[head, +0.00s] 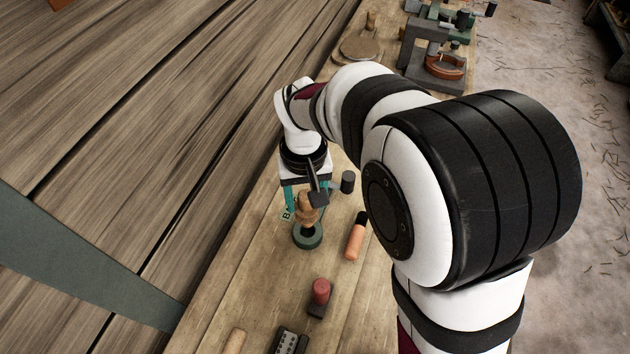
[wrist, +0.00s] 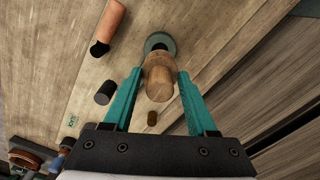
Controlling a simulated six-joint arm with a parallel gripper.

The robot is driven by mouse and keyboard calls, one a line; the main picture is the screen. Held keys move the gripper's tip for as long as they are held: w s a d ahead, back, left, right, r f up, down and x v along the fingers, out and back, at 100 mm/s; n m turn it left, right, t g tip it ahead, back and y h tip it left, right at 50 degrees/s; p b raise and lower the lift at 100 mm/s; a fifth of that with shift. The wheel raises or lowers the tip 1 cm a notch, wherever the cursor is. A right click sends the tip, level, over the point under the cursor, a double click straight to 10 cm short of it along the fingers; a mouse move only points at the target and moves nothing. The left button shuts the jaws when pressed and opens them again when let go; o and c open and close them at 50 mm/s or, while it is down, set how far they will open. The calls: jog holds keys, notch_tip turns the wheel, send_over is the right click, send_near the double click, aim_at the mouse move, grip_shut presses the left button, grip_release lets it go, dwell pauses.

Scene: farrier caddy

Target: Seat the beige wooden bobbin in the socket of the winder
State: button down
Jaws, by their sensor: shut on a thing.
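The beige wooden bobbin (head: 307,209) is between the teal fingers of my gripper (head: 304,196). The wrist view also shows the bobbin (wrist: 159,84) held by my gripper (wrist: 160,73), its rounded wooden end toward the camera. The fingers are shut on it from both sides. The winder's socket is a dark green ring (head: 307,239) on the bench. It shows in the wrist view as a ring (wrist: 159,39) just beyond the bobbin. The bobbin's far end is over or close to the ring's opening. I cannot tell whether it touches or has entered.
An orange-handled tool (head: 355,238) lies right of the ring, and a dark cylinder (head: 348,182) stands behind it. A red knob on a dark base (head: 320,291) is nearer the front.

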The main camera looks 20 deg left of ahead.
aim_at(307, 217)
jog(key=shift+f, duration=0.1)
jog(key=shift+f, duration=1.6)
jog(key=shift+f, duration=1.8)
dwell(0.8)
jog(key=shift+c, duration=0.6)
grip_release()
notch_tip(307, 217, up, 16)
jog(key=shift+f, duration=0.1)
